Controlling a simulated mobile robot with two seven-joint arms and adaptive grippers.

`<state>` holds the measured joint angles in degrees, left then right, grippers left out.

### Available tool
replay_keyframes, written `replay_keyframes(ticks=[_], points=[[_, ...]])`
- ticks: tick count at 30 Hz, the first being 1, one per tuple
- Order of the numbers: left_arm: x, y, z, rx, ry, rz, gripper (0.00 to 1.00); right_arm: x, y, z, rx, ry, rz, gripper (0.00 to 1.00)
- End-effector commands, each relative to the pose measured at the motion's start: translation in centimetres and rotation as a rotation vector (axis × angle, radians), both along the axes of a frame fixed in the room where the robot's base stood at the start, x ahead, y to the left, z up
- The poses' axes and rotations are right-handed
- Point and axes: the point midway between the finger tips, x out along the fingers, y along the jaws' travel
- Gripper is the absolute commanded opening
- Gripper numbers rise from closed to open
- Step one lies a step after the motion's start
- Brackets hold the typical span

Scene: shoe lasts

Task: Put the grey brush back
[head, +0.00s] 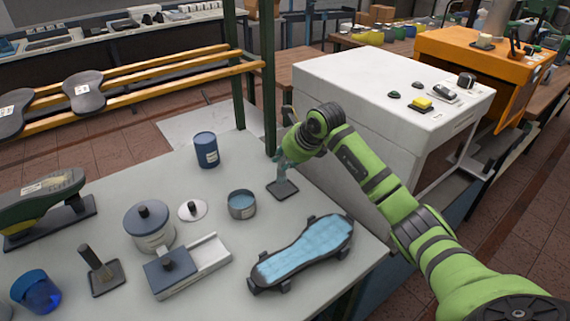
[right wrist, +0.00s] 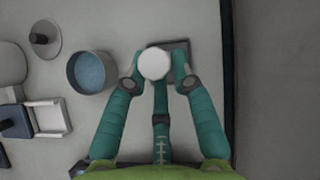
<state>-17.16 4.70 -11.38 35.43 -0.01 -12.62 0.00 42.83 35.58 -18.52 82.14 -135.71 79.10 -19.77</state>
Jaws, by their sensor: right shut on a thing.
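My right gripper (head: 282,160) points down at the right part of the grey table, over a dark square stand (head: 284,190). In the right wrist view its teal fingers (right wrist: 155,75) are shut around an upright thing with a round pale grey top, which I take for the grey brush (right wrist: 153,62). The square stand (right wrist: 180,46) shows under and beside it. The fingers hide most of the brush, and I cannot tell whether its lower end touches the stand. My left gripper is not in view.
A grey-blue open tin (head: 242,205) and a dark blue can (head: 206,150) stand left of the gripper. A blue-topped shoe sole form (head: 302,252) lies in front. Another post stand (head: 101,272) is at the left. A green table-frame post (head: 268,80) rises close behind.

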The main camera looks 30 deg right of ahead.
Motion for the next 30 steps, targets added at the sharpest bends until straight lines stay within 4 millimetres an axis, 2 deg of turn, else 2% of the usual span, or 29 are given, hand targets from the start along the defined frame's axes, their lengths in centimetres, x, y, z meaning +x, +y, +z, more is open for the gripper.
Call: replay_keyframes(ticks=[3, 6, 17, 18, 19, 20, 30], points=[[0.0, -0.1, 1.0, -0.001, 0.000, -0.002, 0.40, -0.1, 0.1, -1.8, 0.003, 0.005, -0.001, 0.00], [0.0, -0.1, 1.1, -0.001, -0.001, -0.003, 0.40, -0.1, 0.1, -2.6, 0.003, 0.002, 0.001, 0.00], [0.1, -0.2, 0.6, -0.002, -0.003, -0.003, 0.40, -0.1, 0.0, -3.1, 0.001, 0.000, 0.001, 0.00], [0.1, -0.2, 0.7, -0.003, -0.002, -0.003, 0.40, -0.1, 0.0, -3.1, 0.001, 0.000, 0.001, 0.33], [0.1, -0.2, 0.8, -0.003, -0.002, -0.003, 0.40, -0.1, 0.0, -3.0, 0.001, 0.000, 0.001, 0.45], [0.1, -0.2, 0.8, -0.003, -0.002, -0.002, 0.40, -0.1, 0.0, -3.0, 0.001, 0.000, 0.001, 0.49], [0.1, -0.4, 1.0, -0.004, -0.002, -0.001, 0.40, -0.1, 0.0, -2.8, 0.001, 0.000, 0.001, 0.49]])
